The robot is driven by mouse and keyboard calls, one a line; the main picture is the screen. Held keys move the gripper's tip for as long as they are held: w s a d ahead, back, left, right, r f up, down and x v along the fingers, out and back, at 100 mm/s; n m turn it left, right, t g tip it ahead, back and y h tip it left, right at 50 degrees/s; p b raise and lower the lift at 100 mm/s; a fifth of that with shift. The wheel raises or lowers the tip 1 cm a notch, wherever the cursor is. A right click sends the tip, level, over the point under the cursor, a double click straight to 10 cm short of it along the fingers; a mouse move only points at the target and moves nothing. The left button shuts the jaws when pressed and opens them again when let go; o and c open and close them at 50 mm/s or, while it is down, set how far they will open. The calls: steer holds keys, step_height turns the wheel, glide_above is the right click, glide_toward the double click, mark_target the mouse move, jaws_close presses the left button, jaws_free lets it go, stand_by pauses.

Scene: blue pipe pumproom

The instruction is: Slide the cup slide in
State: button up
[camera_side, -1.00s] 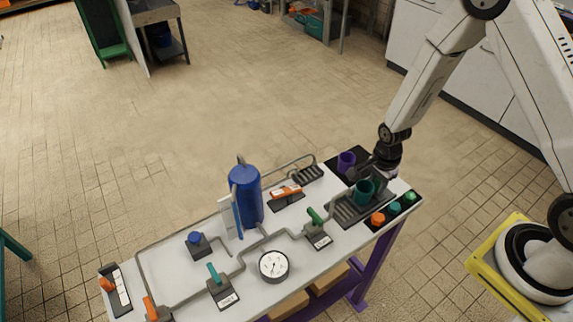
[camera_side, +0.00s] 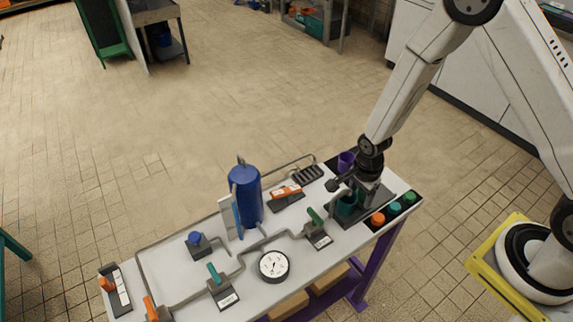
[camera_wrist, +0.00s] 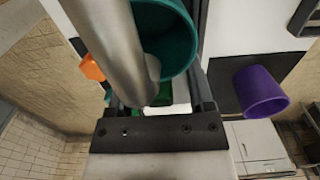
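The teal cup (camera_side: 346,204) stands over the dark tray (camera_side: 372,213) at the right end of the bench, partly hidden by my gripper. My gripper (camera_side: 345,188) is low beside the cup, close against the slide area. In the wrist view, the teal cup (camera_wrist: 178,45) is at the top, partly behind a thick grey metal cylinder (camera_wrist: 118,40). A dark crossbar (camera_wrist: 158,132) lies below it. The slide itself is mostly hidden, and I cannot make out whether my fingers are apart or closed on it.
A purple cup (camera_side: 346,161) stands on a black pad behind my gripper. A green-handled valve (camera_side: 315,216) and an orange-handled valve (camera_side: 286,191) stand left of the tray. A blue tank (camera_side: 245,194) stands farther left.

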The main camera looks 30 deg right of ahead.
steer(key=shift+d, duration=0.1)
steer(key=shift+r, duration=3.9)
steer(key=shift+r, duration=0.1)
steer(key=shift+s+d+r+n, duration=0.1)
steer(key=shift+s+r+n, duration=0.2)
steer(key=shift+r+n, duration=0.65)
steer(key=s+d+r+n+t, duration=0.1)
steer(key=s+r+n, duration=0.6)
steer(key=n, duration=0.9)
steer(key=shift+d+r+t, duration=0.25)
steer(key=shift+r+t, duration=0.55)
steer(key=shift+r, duration=0.15)
